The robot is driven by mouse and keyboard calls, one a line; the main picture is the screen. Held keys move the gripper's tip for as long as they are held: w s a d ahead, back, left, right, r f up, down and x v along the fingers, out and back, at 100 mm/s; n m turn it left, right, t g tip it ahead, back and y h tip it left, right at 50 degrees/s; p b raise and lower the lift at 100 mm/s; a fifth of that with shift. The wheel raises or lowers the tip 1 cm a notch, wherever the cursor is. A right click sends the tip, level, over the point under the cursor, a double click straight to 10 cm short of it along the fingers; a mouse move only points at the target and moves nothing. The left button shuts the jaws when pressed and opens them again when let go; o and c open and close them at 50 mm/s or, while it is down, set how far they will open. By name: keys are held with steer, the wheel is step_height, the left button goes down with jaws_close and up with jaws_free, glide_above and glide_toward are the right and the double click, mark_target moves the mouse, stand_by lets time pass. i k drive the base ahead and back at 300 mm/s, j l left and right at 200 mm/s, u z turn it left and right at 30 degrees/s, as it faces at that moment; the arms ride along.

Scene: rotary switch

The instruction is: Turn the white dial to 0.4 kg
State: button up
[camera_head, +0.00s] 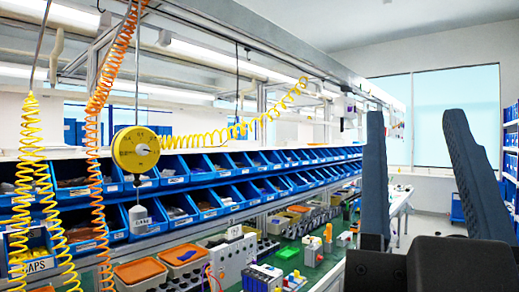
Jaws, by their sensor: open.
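A yellow round scale (127,152) hangs from a thin rod at the left. It has a white dial (142,149) with dark numbers on its right-hand face, too small to read surely. A grey weight (138,218) with a label hangs below it on a hook. My gripper (418,128) is at the right of the view. Its two dark blue-grey fingers stand upright and apart, with nothing between them. It is well to the right of the scale and touches nothing.
Coiled orange (101,110) and yellow hoses (30,190) hang left of the scale. Rows of blue bins (190,220) stand behind it. Orange-lidded boxes (140,272) and small devices (229,257) stand on the bench below. The space between scale and gripper looks open.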

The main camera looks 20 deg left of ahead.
mark_target(142, 149)
steer(key=u, duration=1.3)
